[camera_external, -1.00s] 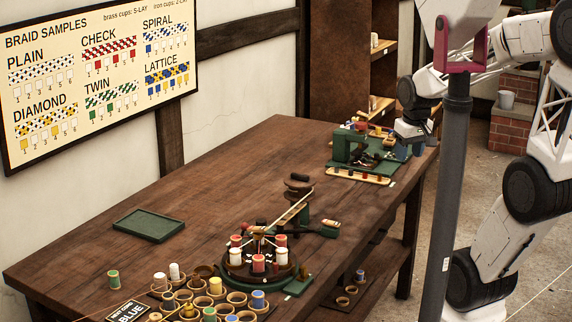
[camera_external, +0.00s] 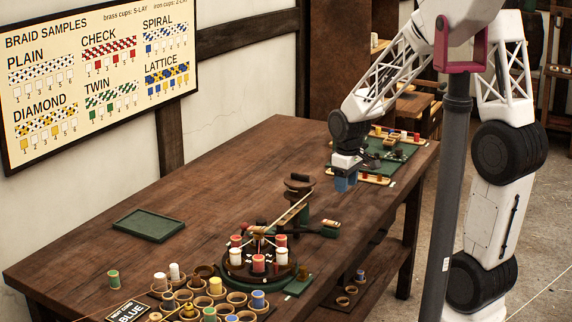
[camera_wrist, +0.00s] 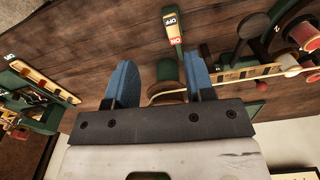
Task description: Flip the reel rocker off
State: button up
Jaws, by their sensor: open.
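The reel rocker (camera_wrist: 173,27) shows at the top of the wrist view as a small green-based switch plate with an OFF label on its upper part and a red ON label below. I cannot make out its tilt. My gripper (camera_external: 345,184) hangs above the table toward the back right, in front of the green machine. In the wrist view my gripper (camera_wrist: 158,80) has its blue fingers spread apart. The rocker lies beyond the fingertips, apart from them.
The braiding carousel (camera_external: 258,262) with red and white bobbins stands near the front, with a post and dark drum (camera_external: 299,184) behind it. A green tray (camera_external: 149,225) lies at left. Bobbin cups (camera_external: 236,299) crowd the front edge.

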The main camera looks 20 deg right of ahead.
jog(key=n, duration=0.1)
send_over(331, 222)
notch_tip(331, 222, down, 4)
jog(key=shift+f, duration=0.15)
jog(key=shift+f, duration=0.1)
jog(key=shift+f, duration=3.75)
